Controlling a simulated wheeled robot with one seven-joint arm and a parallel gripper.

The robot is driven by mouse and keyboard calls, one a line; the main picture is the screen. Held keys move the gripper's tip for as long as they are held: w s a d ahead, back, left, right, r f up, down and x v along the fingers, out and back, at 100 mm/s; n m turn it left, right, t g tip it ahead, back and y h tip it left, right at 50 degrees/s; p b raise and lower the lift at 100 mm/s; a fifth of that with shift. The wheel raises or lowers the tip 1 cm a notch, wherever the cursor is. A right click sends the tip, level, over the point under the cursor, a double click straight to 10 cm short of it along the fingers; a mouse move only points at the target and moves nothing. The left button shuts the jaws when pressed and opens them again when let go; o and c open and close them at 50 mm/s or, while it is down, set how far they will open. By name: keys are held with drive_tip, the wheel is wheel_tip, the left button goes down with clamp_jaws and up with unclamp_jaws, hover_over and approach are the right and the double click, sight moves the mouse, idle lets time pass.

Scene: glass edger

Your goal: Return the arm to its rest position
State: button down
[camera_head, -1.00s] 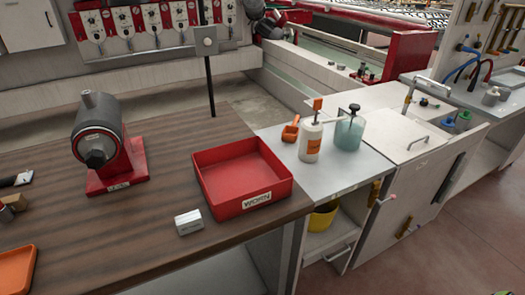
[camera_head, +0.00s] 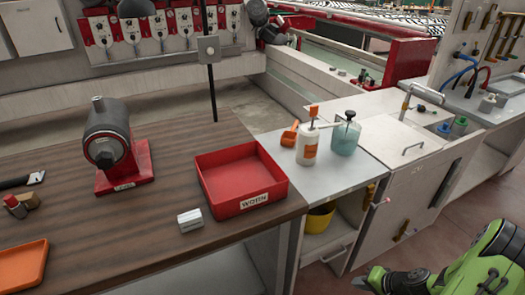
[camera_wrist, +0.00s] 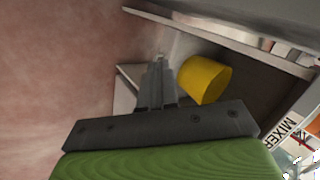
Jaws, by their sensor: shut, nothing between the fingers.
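My gripper (camera_wrist: 158,82) shows in the wrist view with its dark fingers together and nothing between them. In the head view my green arm enters at the lower right corner, and the gripper (camera_head: 372,279) hangs over the floor in front of the cabinet. In the wrist view the fingers point toward an open cabinet shelf, with a yellow bucket (camera_wrist: 205,80) just to their right. I cannot tell whether they touch anything there.
A red tray labelled WORN (camera_head: 240,182) and a white block (camera_head: 190,220) lie on the wooden bench (camera_head: 150,225). Two bottles, an orange-topped one (camera_head: 307,147) and a teal one (camera_head: 345,137), stand on the metal counter. Reddish floor (camera_head: 480,195) lies open at the right.

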drive_tip(key=a+r+n+g+h+p, duration=0.1)
drive_tip(key=a+r+n+p, duration=0.3)
drive_tip(key=r, duration=0.9)
drive_tip(key=a+r+n+g+h, duration=0.15)
drive_tip(key=a+r, duration=0.45)
drive_tip(key=r, duration=0.7)
drive_tip(key=s+a+r+n+t+h+p, duration=0.1)
drive_tip(key=s+a+r, duration=0.3)
drive_tip(key=s+r, duration=0.4)
drive_tip(key=s+a+r+n+t+p, duration=0.1)
drive_tip(key=s+a+r+n+p, duration=0.1)
drive_tip(key=s+r, duration=0.6)
drive_tip(key=shift+a+r+h+p, duration=0.3)
drive_tip(key=shift+a+p, duration=0.45)
drive_tip(key=shift+a, duration=0.3)
